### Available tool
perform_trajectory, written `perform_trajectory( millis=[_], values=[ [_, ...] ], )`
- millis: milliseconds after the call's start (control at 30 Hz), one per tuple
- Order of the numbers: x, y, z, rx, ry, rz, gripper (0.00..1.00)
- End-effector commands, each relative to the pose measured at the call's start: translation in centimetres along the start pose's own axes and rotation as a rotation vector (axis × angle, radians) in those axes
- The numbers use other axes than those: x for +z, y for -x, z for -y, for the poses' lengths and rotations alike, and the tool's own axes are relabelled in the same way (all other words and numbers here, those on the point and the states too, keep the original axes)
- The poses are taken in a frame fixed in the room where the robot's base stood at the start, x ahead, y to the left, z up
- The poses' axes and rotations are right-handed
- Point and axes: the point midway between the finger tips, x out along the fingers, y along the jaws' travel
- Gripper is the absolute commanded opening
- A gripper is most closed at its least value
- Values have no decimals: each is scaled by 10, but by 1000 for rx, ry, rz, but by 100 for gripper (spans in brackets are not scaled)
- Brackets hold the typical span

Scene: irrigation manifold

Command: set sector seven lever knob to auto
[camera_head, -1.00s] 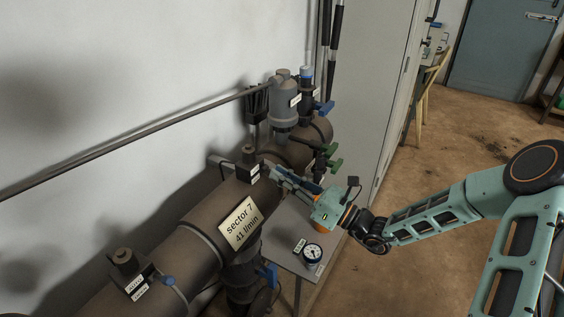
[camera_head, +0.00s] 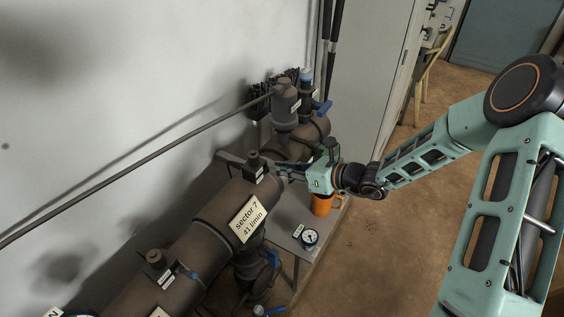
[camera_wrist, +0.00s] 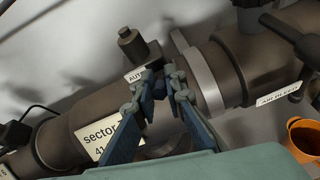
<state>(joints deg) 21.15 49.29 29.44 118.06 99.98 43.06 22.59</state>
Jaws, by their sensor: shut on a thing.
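The large brown pipe carries a "sector 7 41 l/min" plate (camera_head: 248,218), which also shows in the wrist view (camera_wrist: 104,137). Behind the plate stands a dark valve top (camera_head: 255,161) with small white labels. In the wrist view the valve top (camera_wrist: 133,44) has a label reading "AUTO" (camera_wrist: 135,75) beside my fingertips. My gripper (camera_head: 281,172) reaches in from the right at this valve. In the wrist view its blue-grey fingers (camera_wrist: 161,78) are close together on the sector seven lever knob. The fingers hide the knob, so its exact angle cannot be told.
A grey cylinder (camera_head: 285,104) stands beyond. An orange mug (camera_head: 322,204) and a gauge (camera_head: 309,237) are on the small table below my gripper. The floor at right is open.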

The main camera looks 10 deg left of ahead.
Motion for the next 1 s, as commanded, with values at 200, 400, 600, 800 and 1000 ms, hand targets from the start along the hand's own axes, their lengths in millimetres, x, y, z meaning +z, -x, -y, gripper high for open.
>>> perform_trajectory(
  millis=[200, 400, 600, 800, 1000],
  values=[
    [3, 0, -1, -13, 3, -69, 0],
    [2, -1, -1, -18, 2, -90, 0],
    [2, -1, 0, -18, 2, -91, 0],
    [2, -1, 0, -18, 2, -91, 16],
    [3, -1, -1, -17, 3, -88, 29]
  ],
)
